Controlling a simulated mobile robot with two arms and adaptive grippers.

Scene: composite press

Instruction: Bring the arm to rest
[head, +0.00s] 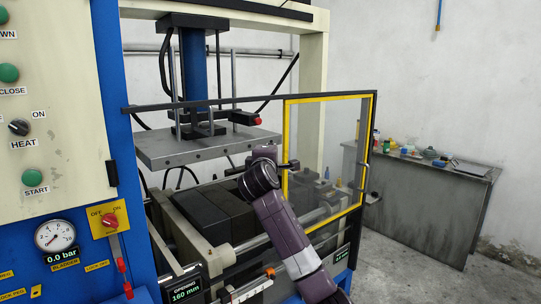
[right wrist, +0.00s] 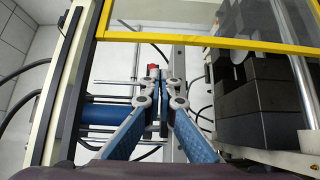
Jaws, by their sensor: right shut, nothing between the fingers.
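My right arm (head: 290,236) is purple and rises from the bottom of the head view, bending at a round joint (head: 262,178) in front of the press. My right gripper (right wrist: 160,88) shows in the right wrist view with its blue-sided fingers drawn together and nothing between them. In the head view my own wrist hides most of the gripper. The yellow-edged guard door (head: 325,99) is close to the wrist; it also crosses the top of the right wrist view (right wrist: 210,40). Whether they touch cannot be told. My left gripper is not in view.
The press's upper plate (head: 205,148) hangs above dark blocks (head: 220,210). A control panel with buttons (head: 50,105) and a gauge (head: 55,236) stands at the left. A grey bench (head: 430,205) with small items stands at the right. Floor is clear in front of the bench.

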